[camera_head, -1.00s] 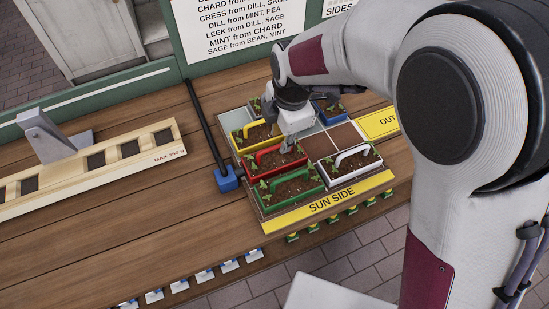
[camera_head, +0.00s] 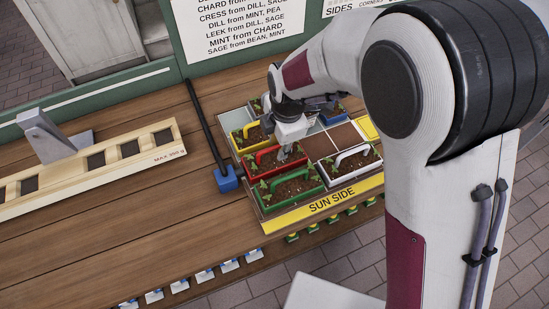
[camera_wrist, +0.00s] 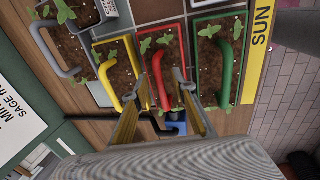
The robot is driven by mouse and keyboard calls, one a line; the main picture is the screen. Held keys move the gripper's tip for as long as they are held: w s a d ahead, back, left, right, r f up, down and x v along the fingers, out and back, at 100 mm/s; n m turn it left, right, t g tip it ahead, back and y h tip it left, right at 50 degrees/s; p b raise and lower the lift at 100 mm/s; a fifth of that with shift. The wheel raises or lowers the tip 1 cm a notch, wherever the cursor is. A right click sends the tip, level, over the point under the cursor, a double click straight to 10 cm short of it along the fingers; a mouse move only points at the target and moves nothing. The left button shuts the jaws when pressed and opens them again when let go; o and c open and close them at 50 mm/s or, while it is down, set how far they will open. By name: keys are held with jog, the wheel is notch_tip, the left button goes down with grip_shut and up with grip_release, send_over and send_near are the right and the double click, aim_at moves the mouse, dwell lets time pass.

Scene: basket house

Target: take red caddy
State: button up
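The red caddy (camera_head: 263,156), with soil and small seedlings in it, sits in the tray between the yellow caddy (camera_head: 240,139) and the green caddy (camera_head: 294,198). My gripper (camera_head: 283,153) is over the red caddy, and my wrist hides part of its handle in the head view. In the wrist view my gripper (camera_wrist: 160,78) has its two fingers apart, with the red handle (camera_wrist: 157,68) showing between them. I see no clear contact of both fingers with the handle. The yellow and green handles lie outside the fingers.
A white caddy (camera_head: 350,167) is at the tray's right front, and a blue caddy (camera_head: 329,106) behind. A blue block (camera_head: 227,180) with a black rod lies left of the tray. A wooden rack (camera_head: 96,163) stands further left.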

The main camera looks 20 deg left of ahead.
jog(key=shift+w+a+f, duration=0.1)
jog(key=shift+f, duration=0.4)
grip_shut()
